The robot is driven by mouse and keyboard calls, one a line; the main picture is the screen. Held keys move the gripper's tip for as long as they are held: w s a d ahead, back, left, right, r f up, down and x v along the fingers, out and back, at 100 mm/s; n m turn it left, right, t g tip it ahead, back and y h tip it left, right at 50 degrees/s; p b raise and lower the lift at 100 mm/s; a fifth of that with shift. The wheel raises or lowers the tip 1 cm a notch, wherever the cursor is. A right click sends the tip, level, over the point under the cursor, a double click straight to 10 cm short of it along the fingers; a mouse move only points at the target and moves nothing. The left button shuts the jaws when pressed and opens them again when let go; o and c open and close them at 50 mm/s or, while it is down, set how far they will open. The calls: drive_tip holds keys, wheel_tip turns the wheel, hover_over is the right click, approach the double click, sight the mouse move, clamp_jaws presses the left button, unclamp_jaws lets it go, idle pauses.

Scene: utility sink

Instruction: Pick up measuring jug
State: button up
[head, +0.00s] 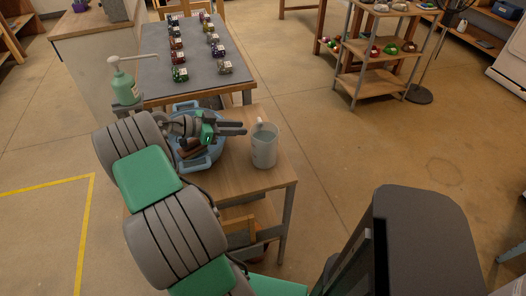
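The measuring jug (264,148) is a pale grey-white, cylindrical vessel standing upright near the right edge of a small wooden table. My gripper (240,129) is just left of the jug's upper part, with its dark fingers pointing right toward it. The gripper looks empty. From this angle I cannot tell the gap between the fingers, nor whether the fingertips touch the jug.
A blue basin (213,153) with something brown in it sits under my wrist. A green pump bottle (124,87) stands behind on the left. The wooden tabletop (270,178) in front of the jug is clear.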

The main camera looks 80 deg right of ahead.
sight(253, 129)
drive_tip(key=p+x, duration=0.1)
drive_tip(key=x, duration=0.4)
drive_tip(key=shift+s, duration=0.3)
drive_tip(key=shift+s+d+f, duration=0.2)
drive_tip(key=shift+f, duration=0.05)
drive_tip(key=shift+c, duration=0.4)
clamp_jaws()
idle(0.4)
